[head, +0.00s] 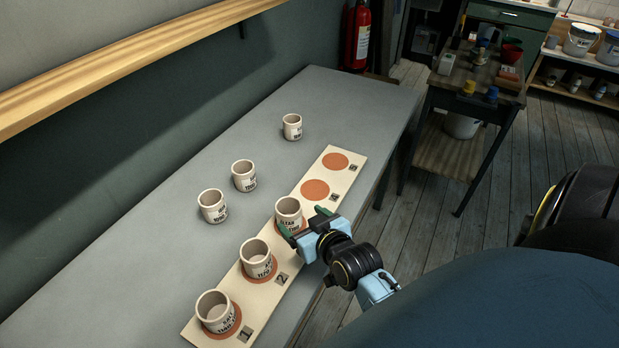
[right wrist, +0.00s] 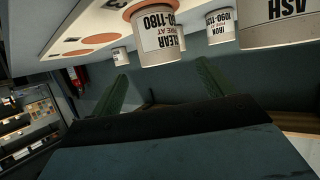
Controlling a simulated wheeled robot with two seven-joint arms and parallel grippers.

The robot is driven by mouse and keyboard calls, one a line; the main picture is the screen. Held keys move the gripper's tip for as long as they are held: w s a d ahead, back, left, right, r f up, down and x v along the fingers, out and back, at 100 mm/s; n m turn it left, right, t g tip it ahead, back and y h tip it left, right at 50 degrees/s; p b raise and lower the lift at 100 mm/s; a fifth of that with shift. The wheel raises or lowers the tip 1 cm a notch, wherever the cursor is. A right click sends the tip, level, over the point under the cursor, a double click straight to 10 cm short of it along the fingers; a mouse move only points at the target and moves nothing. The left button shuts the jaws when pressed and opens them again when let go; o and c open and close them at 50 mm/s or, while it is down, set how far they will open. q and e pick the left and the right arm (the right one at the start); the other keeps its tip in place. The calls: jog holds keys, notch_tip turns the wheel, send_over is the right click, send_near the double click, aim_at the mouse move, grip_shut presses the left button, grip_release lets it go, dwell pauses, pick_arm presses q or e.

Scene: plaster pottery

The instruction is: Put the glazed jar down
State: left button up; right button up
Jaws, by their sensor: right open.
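A pale jar with a dark "CLEAR" label (head: 288,211) stands upright on the third terracotta spot of the cream board (head: 265,292). It also shows in the right wrist view (right wrist: 156,36), just beyond my fingertips. My right gripper (head: 305,223) is open beside this jar on its near side, its green fingers low and close to it. In the right wrist view the jar appears apart from both fingers. Two similar jars stand on spots 1 (head: 214,308) and 2 (head: 256,261). My left gripper is not in view.
Two terracotta spots, one in the middle (head: 315,190) and one at the far end (head: 336,161), are empty. Three jars stand on the grey table (head: 130,260) behind the board: front (head: 212,207), middle (head: 244,176) and far (head: 292,128). A wooden shelf (head: 120,62) overhangs the left.

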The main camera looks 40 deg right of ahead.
jog(key=shift+v, duration=1.45)
